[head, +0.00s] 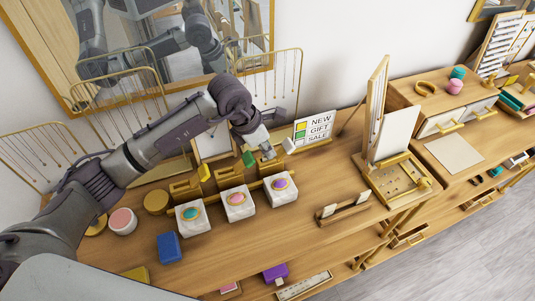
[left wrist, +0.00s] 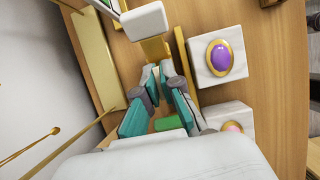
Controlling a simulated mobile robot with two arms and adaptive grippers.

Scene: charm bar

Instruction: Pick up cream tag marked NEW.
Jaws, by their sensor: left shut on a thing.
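My left gripper (head: 267,151) reaches down at the right-hand gold stand (head: 272,167) on the wooden counter. In the left wrist view its teal-and-grey fingers (left wrist: 158,73) are closed together at a gold part (left wrist: 155,48). What lies between the fingertips is hidden. A whitish tag (head: 289,145) is just right of the gripper; it also shows beyond the fingertips in the left wrist view (left wrist: 145,20). No lettering on it can be read. A green tag (head: 248,158) and a yellow tag (head: 204,172) are to the left. My right gripper is not in view.
A sign (head: 314,130) reading NEW, GIFT, SALE stands behind. White boxes with teal (head: 190,215), pink (head: 236,200) and purple (head: 280,185) gems sit in front. Necklace racks and a mirror are behind. A tall board (head: 376,108) stands to the right.

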